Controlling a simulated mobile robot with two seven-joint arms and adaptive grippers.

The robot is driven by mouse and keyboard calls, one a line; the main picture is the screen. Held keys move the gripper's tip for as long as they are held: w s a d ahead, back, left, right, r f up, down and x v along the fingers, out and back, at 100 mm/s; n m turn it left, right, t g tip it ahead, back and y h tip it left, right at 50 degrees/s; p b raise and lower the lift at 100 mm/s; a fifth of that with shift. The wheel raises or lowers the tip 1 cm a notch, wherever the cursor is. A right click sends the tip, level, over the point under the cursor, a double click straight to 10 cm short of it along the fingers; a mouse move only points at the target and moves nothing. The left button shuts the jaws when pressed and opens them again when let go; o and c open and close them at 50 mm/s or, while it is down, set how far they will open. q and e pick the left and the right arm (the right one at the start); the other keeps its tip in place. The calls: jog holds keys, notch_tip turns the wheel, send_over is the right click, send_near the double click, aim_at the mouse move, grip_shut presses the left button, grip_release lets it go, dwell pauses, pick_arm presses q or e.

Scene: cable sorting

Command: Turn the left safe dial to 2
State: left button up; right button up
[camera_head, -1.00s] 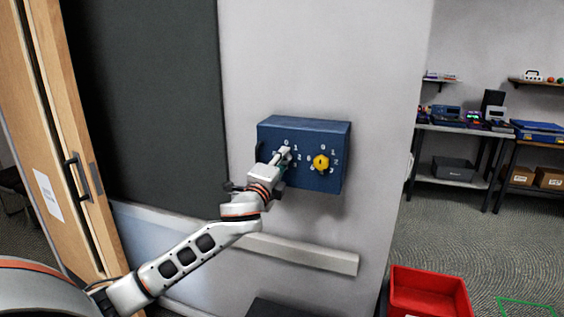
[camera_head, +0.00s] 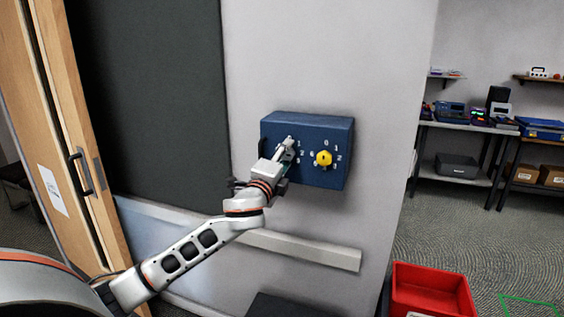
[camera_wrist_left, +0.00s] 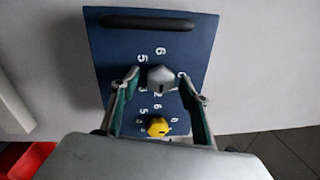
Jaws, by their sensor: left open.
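A blue safe box (camera_head: 335,125) is mounted on the light wall, with two dials on its front. The left dial is hidden behind my left gripper (camera_head: 287,146) in the head view. In the left wrist view it is a grey dial (camera_wrist_left: 160,78) with white numbers around it. There my left gripper (camera_wrist_left: 159,86) is open, with one finger on each side of the grey dial. I cannot tell whether the fingers touch it. The yellow right dial (camera_head: 323,158) is uncovered in the head view and also shows in the wrist view (camera_wrist_left: 158,127). My right gripper is not in view.
A dark handle (camera_wrist_left: 147,22) runs along one edge of the box face. A pale rail (camera_head: 300,250) is on the wall below. A wooden door (camera_head: 60,120) stands at the left. A red bin (camera_head: 432,290) is at the lower right, with shelves (camera_head: 465,127) behind.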

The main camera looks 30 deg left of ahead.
pick_arm(q)
jog(key=v, duration=1.2)
jog(key=shift+r, duration=0.1)
jog(key=s+d+f+n+g+h, duration=0.1)
jog(key=s+d+f+n+g, duration=0.15)
jog(key=f, duration=0.75)
jog(key=s+d+f+n+g+h, duration=0.1)
jog(key=d+f+h, duration=0.15)
jog(key=f, duration=0.75)
jog(key=s+d+f+n+g+h, duration=0.1)
jog(key=s+d+f+n+g, duration=0.15)
jog(key=f, duration=0.65)
jog(key=s+d+f+n+g+h, duration=0.1)
jog(key=s+d+f+n, duration=0.2)
jog(key=s+d+f, duration=0.2)
jog(key=s+d+f+n+g+h, duration=0.1)
jog(key=s+d+f+n, duration=0.3)
jog(key=s+f, duration=0.8)
notch_tip(320, 180, down, 4)
jog(key=shift+d+r, duration=0.2)
jog(key=shift+d, duration=0.55)
jog(key=shift+s+a, duration=0.1)
jog(key=shift+c, duration=0.2)
